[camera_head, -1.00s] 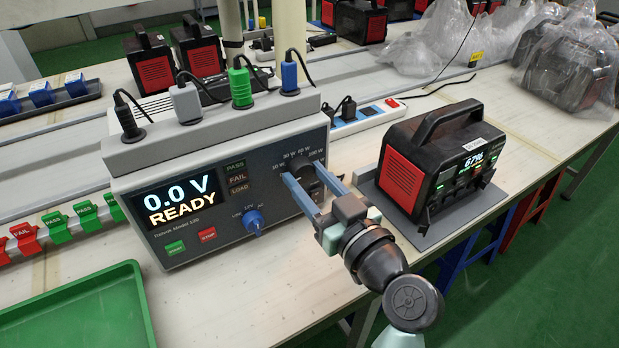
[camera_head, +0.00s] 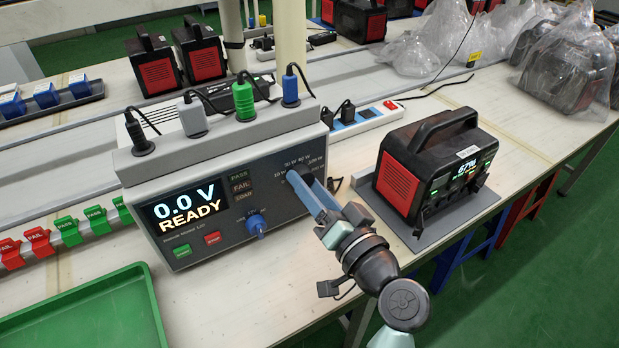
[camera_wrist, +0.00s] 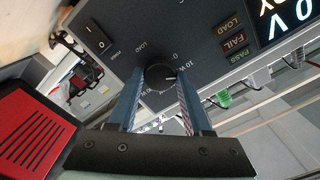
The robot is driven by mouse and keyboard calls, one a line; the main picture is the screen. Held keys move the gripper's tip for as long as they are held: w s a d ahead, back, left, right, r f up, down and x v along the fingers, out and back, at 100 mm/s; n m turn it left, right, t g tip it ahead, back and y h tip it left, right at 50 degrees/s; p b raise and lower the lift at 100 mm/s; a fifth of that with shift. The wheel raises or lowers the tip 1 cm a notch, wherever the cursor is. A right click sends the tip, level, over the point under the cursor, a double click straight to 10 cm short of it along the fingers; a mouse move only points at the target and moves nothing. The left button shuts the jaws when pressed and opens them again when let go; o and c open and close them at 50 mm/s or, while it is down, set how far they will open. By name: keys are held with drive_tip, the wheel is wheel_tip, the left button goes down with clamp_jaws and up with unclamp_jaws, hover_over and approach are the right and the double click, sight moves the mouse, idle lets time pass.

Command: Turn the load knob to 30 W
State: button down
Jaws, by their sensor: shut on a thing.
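The load knob (camera_wrist: 160,75) is a round black dial on the tester's grey front panel (camera_wrist: 205,35). My gripper (camera_wrist: 160,82) has its two blue-grey fingers on opposite sides of the knob, shut on it. In the head view my gripper (camera_head: 306,184) reaches the upper right of the tester (camera_head: 190,262), and its fingers hide most of the knob. Watt labels (camera_head: 300,165) arc above it. A short white mark shows on the knob in the wrist view; I cannot tell exactly which label it meets. The display (camera_head: 186,209) reads 0.0 V READY.
A blue selector knob (camera_head: 256,224) and green and red buttons sit left of my gripper on the panel. A red and black power station (camera_head: 437,165) stands on a grey mat close at right. A green tray (camera_head: 85,310) lies at front left.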

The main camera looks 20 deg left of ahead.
drive_tip(key=shift+m+p, duration=2.15)
drive_tip(key=shift+m, duration=1.55)
drive_tip(key=shift+f, duration=0.1)
drive_tip(key=shift+c, duration=1.6)
unclamp_jaws()
drive_tip(key=v, duration=1.3)
